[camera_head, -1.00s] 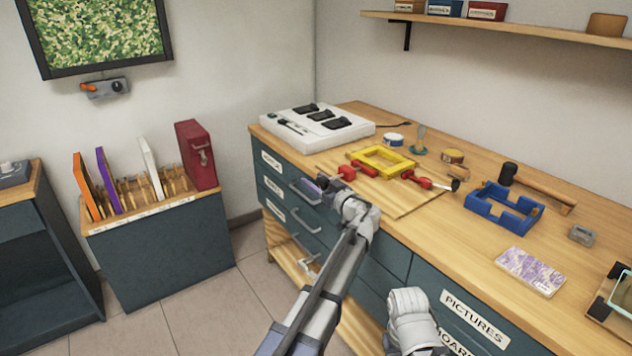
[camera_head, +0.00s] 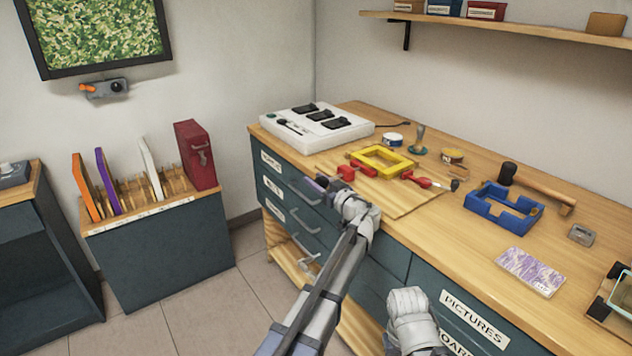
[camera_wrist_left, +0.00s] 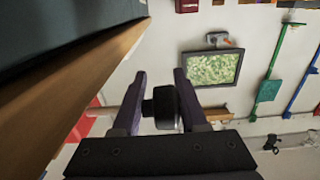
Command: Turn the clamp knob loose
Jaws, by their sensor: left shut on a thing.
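My left gripper (camera_head: 318,186) is at the front edge of the workbench, beside a red clamp (camera_head: 346,173) that lies by a yellow frame (camera_head: 382,160). In the left wrist view, a dark round knob (camera_wrist_left: 163,108) sits between the two purple fingers of my left gripper (camera_wrist_left: 160,82), which are shut on it. In the head view the knob is hidden by my gripper and wrist. A second red clamp (camera_head: 421,182) with a dark end lies at the frame's right side. My right gripper is not in view; only part of my right arm shows.
A blue frame (camera_head: 503,208), a mallet (camera_head: 540,190), a grey block (camera_head: 581,235) and a patterned card stack (camera_head: 531,271) lie to the right on the bench. A white switch box (camera_head: 317,128) stands behind. Drawers with handles (camera_head: 305,222) are below the front edge.

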